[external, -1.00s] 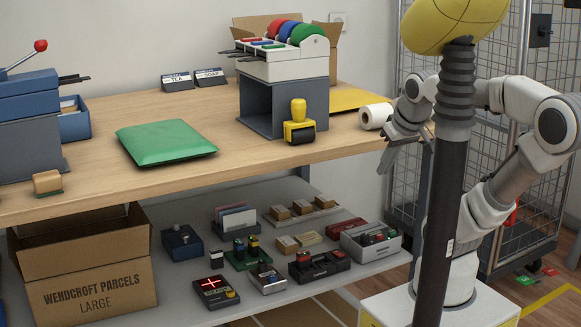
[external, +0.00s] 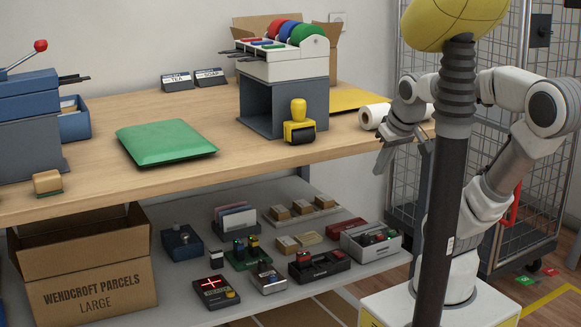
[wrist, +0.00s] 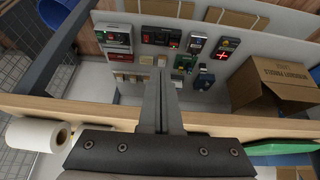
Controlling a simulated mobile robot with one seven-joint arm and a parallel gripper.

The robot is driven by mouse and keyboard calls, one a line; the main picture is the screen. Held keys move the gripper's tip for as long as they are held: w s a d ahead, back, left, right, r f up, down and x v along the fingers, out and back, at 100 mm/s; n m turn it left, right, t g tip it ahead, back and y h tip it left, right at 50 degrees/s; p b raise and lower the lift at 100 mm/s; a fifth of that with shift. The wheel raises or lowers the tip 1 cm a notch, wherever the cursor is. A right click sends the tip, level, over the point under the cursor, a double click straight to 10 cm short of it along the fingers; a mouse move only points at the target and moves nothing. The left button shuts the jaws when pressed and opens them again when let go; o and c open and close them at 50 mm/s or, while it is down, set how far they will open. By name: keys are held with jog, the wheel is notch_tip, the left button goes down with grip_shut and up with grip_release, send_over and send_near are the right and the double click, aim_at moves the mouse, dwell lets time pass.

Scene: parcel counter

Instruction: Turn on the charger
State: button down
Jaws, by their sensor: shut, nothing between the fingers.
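Several small devices sit on the lower shelf. A black dock with red blocks in it (external: 319,265) looks most like a charger; it also shows in the wrist view (wrist: 155,36). I cannot make out its switch or be sure of its identity. To its left are a small grey device (external: 268,281) and a black device with a lit red cross and yellow button (external: 216,291). A grey box with red and green parts (external: 371,241) stands to its right. My gripper (external: 379,172) is shut and empty, by the counter's right end, apart from the devices.
The wooden counter edge (wrist: 240,124) crosses the wrist view between my wrist and the shelf. A paper roll (external: 375,116) lies close to my gripper. A large open carton (external: 90,285) fills the shelf's left side. A wire cage (external: 470,110) stands behind my arm.

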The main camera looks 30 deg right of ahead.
jog(key=w+d+f+t+p, duration=0.1)
jog(key=w+d+f+p, duration=0.1)
jog(key=w+f, duration=0.5)
jog(key=w+d+f+t+p, duration=0.1)
jog(key=w+d+f+p, duration=0.2)
jog(key=w+f, duration=0.5)
jog(key=shift+w+d+f, duration=0.2)
jog(key=shift+d+f, duration=0.3)
jog(key=shift+f, duration=2.95)
jog(key=b, duration=0.4)
send_over(339, 253)
jog(key=s, duration=0.3)
jog(key=f, duration=0.8)
jog(key=shift+w, duration=0.2)
notch_tip(339, 253, down, 3)
jog(key=shift+f+b, duration=0.1)
jog(key=shift+b, duration=0.45)
jog(key=shift+f, duration=0.35)
